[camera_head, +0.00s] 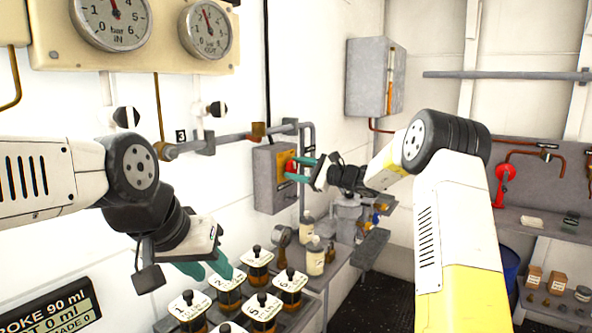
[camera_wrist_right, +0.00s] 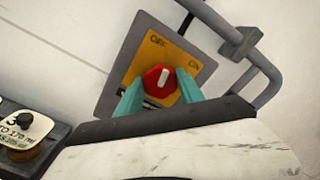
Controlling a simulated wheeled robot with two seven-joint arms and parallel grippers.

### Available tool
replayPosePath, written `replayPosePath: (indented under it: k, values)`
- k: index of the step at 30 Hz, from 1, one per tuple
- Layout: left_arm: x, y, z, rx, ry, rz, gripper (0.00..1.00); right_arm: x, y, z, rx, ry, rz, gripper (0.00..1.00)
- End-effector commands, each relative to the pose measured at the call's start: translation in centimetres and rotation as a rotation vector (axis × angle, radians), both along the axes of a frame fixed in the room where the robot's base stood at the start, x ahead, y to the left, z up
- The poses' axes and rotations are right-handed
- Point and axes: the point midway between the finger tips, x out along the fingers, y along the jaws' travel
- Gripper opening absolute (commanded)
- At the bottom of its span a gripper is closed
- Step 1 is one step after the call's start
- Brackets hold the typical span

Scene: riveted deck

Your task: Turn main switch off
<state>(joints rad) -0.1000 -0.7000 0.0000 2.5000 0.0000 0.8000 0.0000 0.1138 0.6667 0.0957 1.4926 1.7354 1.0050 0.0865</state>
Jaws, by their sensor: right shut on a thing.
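The main switch is a grey box (camera_head: 266,190) on the wall with an orange plate and a red knob (camera_head: 291,167). In the right wrist view the orange plate (camera_wrist_right: 193,88) bears the words OFF and ON, and the red knob (camera_wrist_right: 153,80) has a white mark pointing roughly up the picture. My right gripper (camera_head: 298,170) has its teal fingers on both sides of the knob and is shut on it; the fingers also show in the right wrist view (camera_wrist_right: 159,94). My left gripper (camera_head: 216,271) is empty, its teal fingers apart, above the numbered jars.
Several numbered jars (camera_head: 258,265) with black knobs stand below my left gripper. Gauges (camera_head: 207,30) and a pipe (camera_head: 232,138) are on the wall to the left. A grey cabinet (camera_head: 372,80) hangs at the back, and a shelf (camera_head: 545,222) is at right.

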Motion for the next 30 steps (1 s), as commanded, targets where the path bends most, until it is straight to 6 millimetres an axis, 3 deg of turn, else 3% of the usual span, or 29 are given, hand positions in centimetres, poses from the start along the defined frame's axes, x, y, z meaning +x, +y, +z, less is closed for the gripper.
replayPosePath:
  k: [15,30]
  values:
    - [0.00,0.00,0.00,0.000,0.000,0.000,0.36,0.01,-0.11,-0.20,-0.244,-0.360,-0.002,0.04]
    - [0.00,0.00,0.00,0.000,0.000,0.000,0.36,0.02,-0.15,-0.23,-0.337,-0.499,-0.002,0.04]
